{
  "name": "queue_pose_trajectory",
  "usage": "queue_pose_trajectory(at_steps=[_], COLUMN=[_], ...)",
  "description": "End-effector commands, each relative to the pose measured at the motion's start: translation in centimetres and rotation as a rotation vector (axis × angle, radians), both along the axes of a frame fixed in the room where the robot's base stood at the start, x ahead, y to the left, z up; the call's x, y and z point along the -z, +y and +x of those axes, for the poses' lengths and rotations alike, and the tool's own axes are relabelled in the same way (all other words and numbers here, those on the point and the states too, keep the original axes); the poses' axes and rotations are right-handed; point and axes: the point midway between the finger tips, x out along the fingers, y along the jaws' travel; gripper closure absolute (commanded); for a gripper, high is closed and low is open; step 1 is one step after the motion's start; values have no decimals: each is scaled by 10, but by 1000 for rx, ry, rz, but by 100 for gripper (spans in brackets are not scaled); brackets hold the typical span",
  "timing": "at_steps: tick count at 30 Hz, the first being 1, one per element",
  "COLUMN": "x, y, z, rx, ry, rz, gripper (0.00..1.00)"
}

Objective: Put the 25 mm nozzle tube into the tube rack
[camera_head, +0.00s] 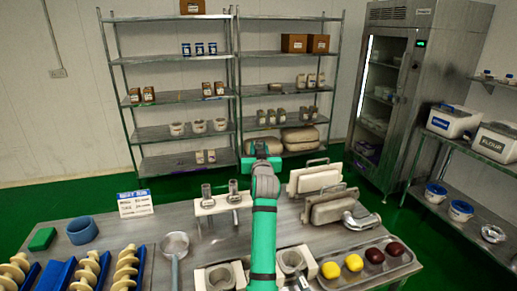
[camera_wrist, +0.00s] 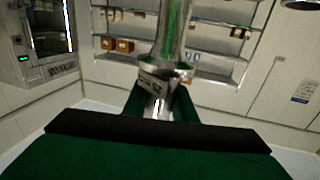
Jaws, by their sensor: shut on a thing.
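My gripper (camera_head: 260,160) is raised beyond the worktable, in front of the shelving in the head view. In the head view I cannot make the held tube out. The white tube rack (camera_head: 222,207) stands on the table, left of my arm. Two tubes, a left one (camera_head: 207,195) and a right one (camera_head: 233,190), stand upright in it.
Shelving (camera_head: 180,94) and a steel cabinet (camera_head: 408,70) stand behind.

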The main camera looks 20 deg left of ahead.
Motion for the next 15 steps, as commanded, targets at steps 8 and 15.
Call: queue_pose_trajectory(at_steps=[8,15], x=[-2,1], y=[0,0], z=[0,0], rx=[0,0], ry=[-2,-1], rz=[1,0], gripper=[100,100])
